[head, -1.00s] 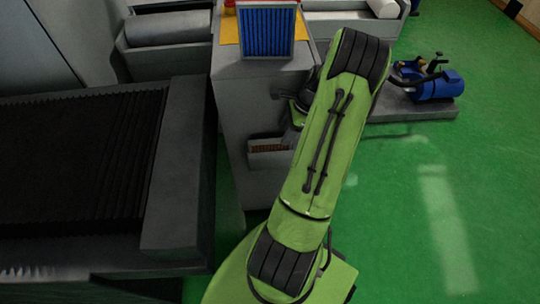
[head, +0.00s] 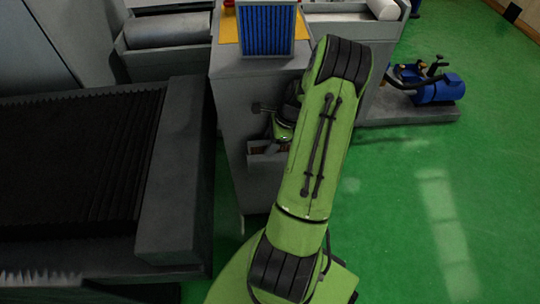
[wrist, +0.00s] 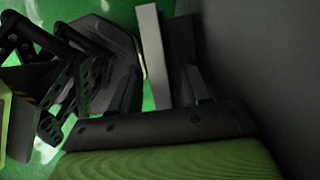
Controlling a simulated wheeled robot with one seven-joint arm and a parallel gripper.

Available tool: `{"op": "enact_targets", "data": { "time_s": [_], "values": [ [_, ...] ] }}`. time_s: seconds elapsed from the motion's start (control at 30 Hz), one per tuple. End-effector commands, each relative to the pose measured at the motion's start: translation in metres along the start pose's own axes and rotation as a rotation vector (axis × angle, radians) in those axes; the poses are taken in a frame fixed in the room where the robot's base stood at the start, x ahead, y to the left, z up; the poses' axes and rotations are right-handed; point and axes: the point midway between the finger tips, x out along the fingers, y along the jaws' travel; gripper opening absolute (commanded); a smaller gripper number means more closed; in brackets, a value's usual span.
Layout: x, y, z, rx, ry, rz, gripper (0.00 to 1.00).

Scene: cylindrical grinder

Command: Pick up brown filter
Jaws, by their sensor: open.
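The brown filter (head: 258,149) sits in a grey holder (head: 262,168) on the front of the grey cabinet. In the head view only a small strip of it shows, because my wrist covers most of the holder's top. My gripper (wrist: 78,88) shows as black linkages at the left of the wrist view. It is open, with nothing seen between its fingers. In the head view my gripper's end is largely hidden behind my green arm, close to the cabinet front, just above the filter. I cannot make out the filter in the wrist view.
A blue filter (head: 266,28) stands on a yellow mat (head: 229,29) on the cabinet top (head: 238,66). The dark machine bed (head: 70,160) lies to the left. A blue pump (head: 438,89) stands on the right, with open green floor (head: 400,200) before it.

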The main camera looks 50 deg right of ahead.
Motion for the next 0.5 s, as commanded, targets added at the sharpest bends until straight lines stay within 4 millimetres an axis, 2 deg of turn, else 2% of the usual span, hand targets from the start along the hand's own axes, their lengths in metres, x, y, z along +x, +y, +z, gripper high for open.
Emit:
{"op": "enact_targets", "data": {
  "time_s": [0.4,0.5],
  "values": [
    [0.0029,-0.0001,-0.0012,0.0,0.0,0.0,0.47],
    [0.0028,-0.0001,-0.0012,0.0,0.0,0.0,0.32]
  ]
}}
